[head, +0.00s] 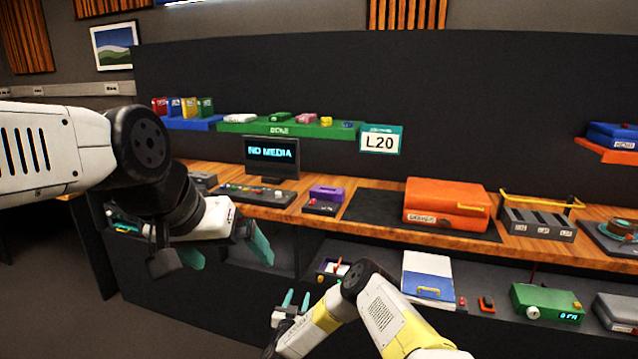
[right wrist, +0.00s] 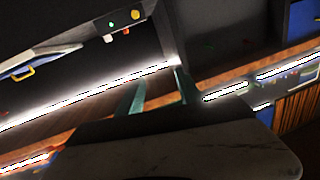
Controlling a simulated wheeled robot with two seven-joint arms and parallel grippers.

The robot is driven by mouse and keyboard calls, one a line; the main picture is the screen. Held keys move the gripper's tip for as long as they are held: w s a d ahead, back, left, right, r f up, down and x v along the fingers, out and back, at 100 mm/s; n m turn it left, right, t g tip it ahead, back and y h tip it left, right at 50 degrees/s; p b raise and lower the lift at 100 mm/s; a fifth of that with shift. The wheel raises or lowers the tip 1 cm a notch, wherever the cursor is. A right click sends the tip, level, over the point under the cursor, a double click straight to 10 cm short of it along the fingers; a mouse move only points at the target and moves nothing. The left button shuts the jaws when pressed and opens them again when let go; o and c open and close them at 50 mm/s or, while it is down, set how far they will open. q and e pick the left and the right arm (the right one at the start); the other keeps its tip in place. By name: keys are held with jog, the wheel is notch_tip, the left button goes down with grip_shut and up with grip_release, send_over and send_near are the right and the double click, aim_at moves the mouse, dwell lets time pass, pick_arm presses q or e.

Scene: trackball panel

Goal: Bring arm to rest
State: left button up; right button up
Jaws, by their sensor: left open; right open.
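My left gripper (head: 227,250) is open and empty in the head view, in front of the bench edge at the left, with its two green fingers spread wide. My right gripper (head: 296,298) is open and lower down, in front of the lower shelf, its green fingers pointing up. In the right wrist view the right gripper's fingers (right wrist: 161,92) stand apart with nothing seen between them. A control panel (head: 257,193) with coloured buttons lies on the bench below a monitor (head: 272,155) reading NO MEDIA. Neither gripper appears to hold anything.
An orange case (head: 446,203) lies on a dark mat on the bench, beside a grey tray (head: 538,224). A purple-topped box (head: 326,199) stands near the panel. The lower shelf holds a blue-and-white binder (head: 428,276) and a green device (head: 547,303). A green shelf (head: 288,130) hangs above.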

jog(key=w+a+r+n+y, duration=0.1)
jog(key=w+r+y, duration=0.15)
jog(key=r, duration=0.35)
jog(key=w+a+r+n+y, duration=0.2)
jog(key=w+r, duration=0.2)
jog(key=r, duration=0.2)
jog(key=s+d+r+n+g+y, duration=0.2)
jog(key=r, duration=1)
jog(key=s+d+r+n+g+y, duration=0.2)
jog(key=r+g, duration=0.1)
jog(key=r, duration=0.9)
jog(key=s+d+r+g+h, duration=0.1)
jog(key=s+d+r+g, duration=0.1)
jog(key=s+d+r, duration=0.6)
jog(key=s+d+r+g+h, duration=0.1)
jog(key=s+d+r+h, duration=0.3)
jog(key=s, duration=0.8)
jog(key=s+d+f+m+g, duration=0.1)
jog(key=s+d, duration=0.3)
jog(key=s, duration=0.7)
jog(key=s+d+f+m+g+y, duration=0.1)
jog(key=s+d, duration=0.3)
jog(key=s, duration=0.7)
jog(key=shift+d+f+m+g, duration=0.15)
jog(key=shift+f+m+g, duration=0.15)
jog(key=shift+m+g, duration=0.4)
jog(key=shift+y, duration=0.25)
